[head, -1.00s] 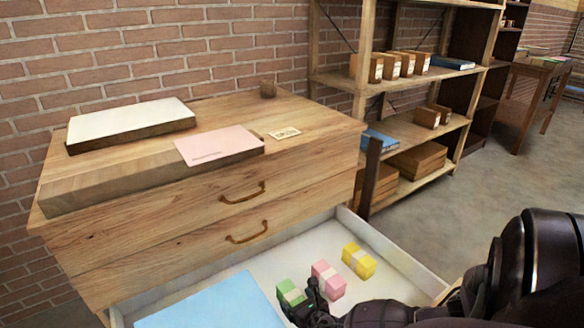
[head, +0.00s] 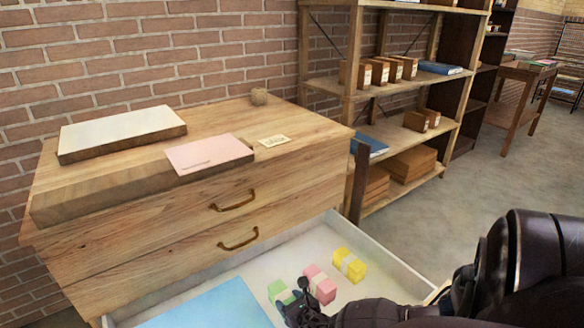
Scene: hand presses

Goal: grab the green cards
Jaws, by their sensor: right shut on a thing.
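The green cards (head: 277,289) are a small green bundle with a pale band, inside the open bottom drawer (head: 398,272). My right gripper (head: 292,297) comes in from the lower right and is shut on the green cards, covering their right side. A pink bundle (head: 321,287) lies just behind and right of the gripper, and a yellow bundle (head: 349,264) lies further right. I cannot tell whether the green cards are clear of the drawer floor. My left gripper is not in view.
A blue sheet (head: 215,307) covers the drawer's left part. The wooden cabinet (head: 150,235) rises behind the drawer, with a pink card (head: 208,154) and a white-topped slab (head: 120,131) on top.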

